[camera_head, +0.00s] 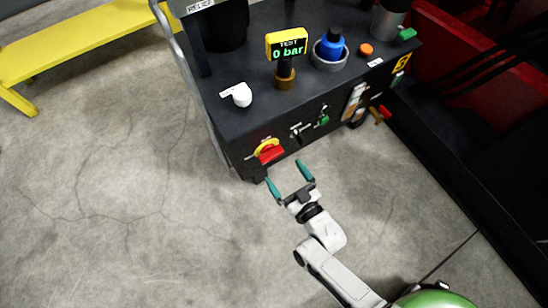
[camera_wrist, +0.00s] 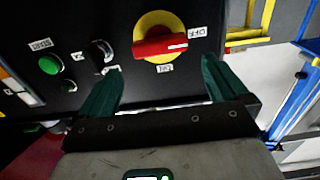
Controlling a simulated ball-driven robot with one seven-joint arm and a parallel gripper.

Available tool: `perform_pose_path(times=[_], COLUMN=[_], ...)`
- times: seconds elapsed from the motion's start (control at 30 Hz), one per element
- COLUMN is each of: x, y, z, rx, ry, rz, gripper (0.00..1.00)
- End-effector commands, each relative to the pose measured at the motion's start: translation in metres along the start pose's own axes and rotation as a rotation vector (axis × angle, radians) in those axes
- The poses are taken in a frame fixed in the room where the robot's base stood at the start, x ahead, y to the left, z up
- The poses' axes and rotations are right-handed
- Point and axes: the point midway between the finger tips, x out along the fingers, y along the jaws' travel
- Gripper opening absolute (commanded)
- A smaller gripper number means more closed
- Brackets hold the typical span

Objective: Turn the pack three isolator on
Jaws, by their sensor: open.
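A rotary isolator with a red handle (camera_wrist: 160,46) on a round yellow plate (camera_wrist: 157,22) is on the dark front panel of the cart. The handle lies nearly level in the wrist view, its white-marked end toward the upside-down OFF label (camera_wrist: 197,32). Another label, apparently ON, is below the plate. No pack number is readable. The red handle also shows in the head view (camera_head: 270,154). My gripper (camera_head: 284,173) is open and empty, just in front of the panel and apart from the handle. In the wrist view its teal fingers (camera_wrist: 160,66) stand either side below the handle.
A black knob (camera_wrist: 99,53) and a green START button (camera_wrist: 49,64) are beside the isolator. The dark cart top (camera_head: 262,108) carries a gauge reading 0 bar (camera_head: 287,44), a white tap and a blue-capped part. A yellow bench (camera_head: 75,45) stands left. The concrete floor at left is clear.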

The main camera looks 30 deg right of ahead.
Motion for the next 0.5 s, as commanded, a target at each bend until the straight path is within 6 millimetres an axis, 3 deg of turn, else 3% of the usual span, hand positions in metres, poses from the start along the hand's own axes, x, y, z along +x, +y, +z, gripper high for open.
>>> perform_pose_path(times=[0.2,0.5], x=[0.041,0.067], y=[0.001,0.000], z=[0.002,0.001], rx=[0.000,0.000], ry=[0.002,-0.002], rz=[0.001,-0.001], gripper=[1.00,1.00])
